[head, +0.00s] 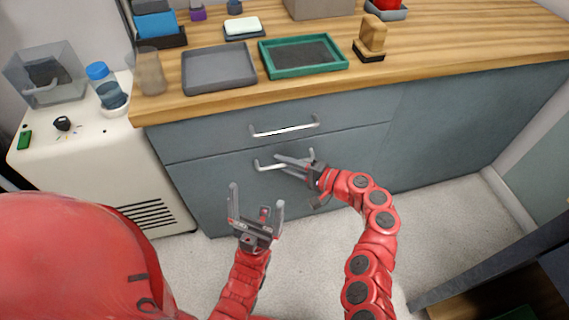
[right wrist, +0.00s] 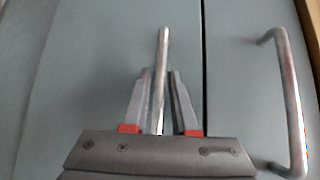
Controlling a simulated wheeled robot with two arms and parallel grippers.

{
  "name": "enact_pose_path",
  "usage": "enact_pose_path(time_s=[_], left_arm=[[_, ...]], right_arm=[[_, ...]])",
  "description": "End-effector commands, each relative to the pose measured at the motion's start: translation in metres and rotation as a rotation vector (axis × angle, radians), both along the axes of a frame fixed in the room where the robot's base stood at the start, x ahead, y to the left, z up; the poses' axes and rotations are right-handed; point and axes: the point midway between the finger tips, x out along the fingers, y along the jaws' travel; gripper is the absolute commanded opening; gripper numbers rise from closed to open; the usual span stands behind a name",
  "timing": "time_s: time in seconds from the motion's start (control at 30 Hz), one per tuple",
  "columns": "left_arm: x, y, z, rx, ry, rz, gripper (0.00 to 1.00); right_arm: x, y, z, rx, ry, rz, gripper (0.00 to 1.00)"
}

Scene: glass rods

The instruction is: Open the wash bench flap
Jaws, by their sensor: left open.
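The blue-grey bench front has an upper panel with a silver handle (head: 284,130) and a lower panel (head: 225,188) with another silver handle (head: 268,167). Both panels look closed. Which one is the flap is not marked. My right gripper (head: 279,164) is at the lower handle. In the right wrist view the handle bar (right wrist: 162,60) runs between its two fingers (right wrist: 160,78), with narrow gaps beside it, so the fingers look open around it. My left gripper (head: 256,199) is open and empty, in front of the bench and below the lower handle.
The wooden top (head: 440,45) carries a grey tray (head: 218,70), a green tray (head: 303,68) and a wooden block on a dark base (head: 372,38). A white cabinet (head: 90,160) stands at left, a dark piece of furniture (head: 490,285) at lower right. Pale floor (head: 440,215) lies before the bench.

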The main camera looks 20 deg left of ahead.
Motion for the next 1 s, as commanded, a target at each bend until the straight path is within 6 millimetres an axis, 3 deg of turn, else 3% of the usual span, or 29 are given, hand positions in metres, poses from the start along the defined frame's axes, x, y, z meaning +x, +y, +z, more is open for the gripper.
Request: enact_pose_path(time_s=[0.03,0.13,1.0], left_arm=[[0.0000,0.0000,0.0000,0.000,0.000,0.000,1.00],[-0.0001,0.0000,0.0000,0.000,0.000,0.000,1.00],[0.0001,0.0000,-0.0001,0.000,0.000,0.000,1.00]], right_arm=[[0.0000,-0.0001,0.0000,0.000,0.000,0.000,0.17],[-0.0001,-0.0002,-0.0001,0.000,0.000,0.000,0.00],[-0.0001,-0.0006,-0.0004,-0.001,0.000,0.000,0.00]])
